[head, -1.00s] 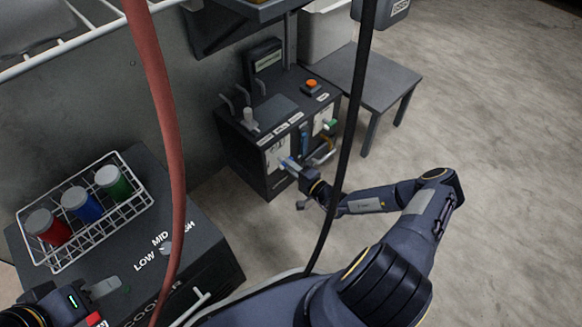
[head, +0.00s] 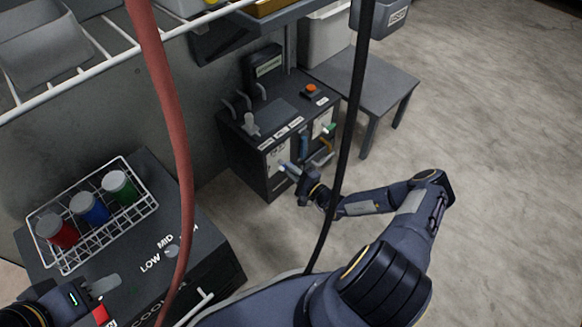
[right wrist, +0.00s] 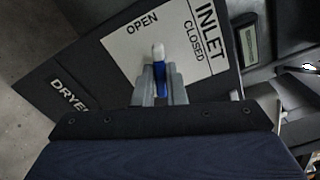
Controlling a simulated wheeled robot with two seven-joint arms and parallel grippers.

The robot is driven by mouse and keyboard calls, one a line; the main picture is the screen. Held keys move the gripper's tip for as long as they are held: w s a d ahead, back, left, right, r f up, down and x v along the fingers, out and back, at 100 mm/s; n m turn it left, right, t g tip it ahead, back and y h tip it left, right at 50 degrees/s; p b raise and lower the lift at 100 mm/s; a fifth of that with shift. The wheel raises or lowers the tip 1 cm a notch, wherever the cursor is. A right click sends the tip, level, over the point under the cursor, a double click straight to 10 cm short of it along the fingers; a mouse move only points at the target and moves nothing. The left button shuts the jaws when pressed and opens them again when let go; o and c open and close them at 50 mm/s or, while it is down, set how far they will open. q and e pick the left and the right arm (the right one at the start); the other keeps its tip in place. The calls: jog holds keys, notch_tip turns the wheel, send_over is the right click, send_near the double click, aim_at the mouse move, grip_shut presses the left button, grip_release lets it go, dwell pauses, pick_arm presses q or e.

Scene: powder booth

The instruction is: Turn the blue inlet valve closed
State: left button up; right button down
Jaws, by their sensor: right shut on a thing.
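The blue inlet valve (right wrist: 159,72) shows in the right wrist view as a short blue handle with a white tip, in front of a white plate (right wrist: 118,46) marked OPEN, CLOSED and INLET. My right gripper (right wrist: 160,88) is shut on the handle, one grey finger on each side. In the head view my right gripper (head: 298,174) is at the front of the dark dryer cabinet (head: 238,160), and the handle is small there. I cannot tell which mark the handle points to. My left gripper (head: 103,286) is at the lower left over the cooler, its jaw opening unclear.
The cooler (head: 205,262) carries a wire rack (head: 70,268) with red, blue and green capped jars. A red hose (head: 172,120) and a black cable (head: 352,130) hang across the view. A grey table (head: 375,85) stands beside the dryer. Floor at the right is clear.

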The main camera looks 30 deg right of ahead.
jog(key=shift+m+p, duration=0.95)
jog(key=shift+m, duration=6.05)
jog(key=c, duration=1.5)
grip_release()
